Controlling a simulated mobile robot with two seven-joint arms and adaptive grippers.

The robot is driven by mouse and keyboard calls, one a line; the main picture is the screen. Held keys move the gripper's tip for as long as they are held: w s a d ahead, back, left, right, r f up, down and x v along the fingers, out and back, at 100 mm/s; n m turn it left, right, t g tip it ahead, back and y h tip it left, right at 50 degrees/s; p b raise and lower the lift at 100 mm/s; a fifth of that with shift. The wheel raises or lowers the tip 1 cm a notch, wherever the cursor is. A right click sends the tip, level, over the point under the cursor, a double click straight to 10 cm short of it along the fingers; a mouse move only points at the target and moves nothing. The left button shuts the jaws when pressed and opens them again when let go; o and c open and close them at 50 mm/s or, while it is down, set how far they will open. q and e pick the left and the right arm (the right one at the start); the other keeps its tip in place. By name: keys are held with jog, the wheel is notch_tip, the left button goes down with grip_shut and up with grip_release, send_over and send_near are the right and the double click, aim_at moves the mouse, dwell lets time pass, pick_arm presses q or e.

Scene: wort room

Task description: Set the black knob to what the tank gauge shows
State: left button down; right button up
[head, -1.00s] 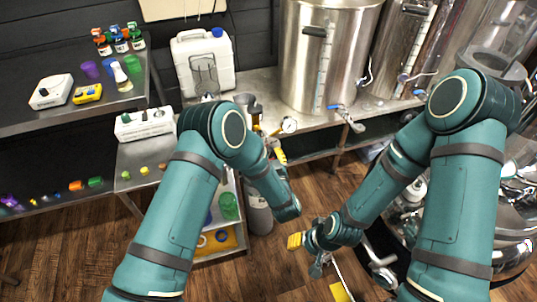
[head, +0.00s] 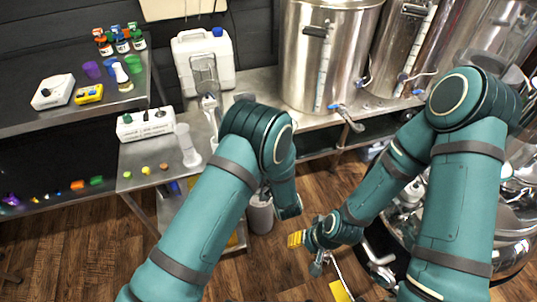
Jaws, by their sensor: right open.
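A white box (head: 133,126) with several knobs on top, one of them a black knob (head: 160,114), stands on the metal bench at left. The knob's setting is too small to read. A large steel tank (head: 300,65) with a clear graduated level tube (head: 323,68) stands at back centre; its reading is too small to tell. A round dial is hidden behind my left arm. My left gripper is out of sight beyond its forearm. My right gripper (head: 319,263) is open, low over the floor, far from the box and apparently empty.
A graduated cylinder (head: 187,147) stands right of the box. A white jerrycan (head: 184,63) is behind. Small bottles, a white device (head: 53,93) and a yellow meter (head: 89,94) sit on the upper left shelf. Wooden floor (head: 90,250) is clear at lower left.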

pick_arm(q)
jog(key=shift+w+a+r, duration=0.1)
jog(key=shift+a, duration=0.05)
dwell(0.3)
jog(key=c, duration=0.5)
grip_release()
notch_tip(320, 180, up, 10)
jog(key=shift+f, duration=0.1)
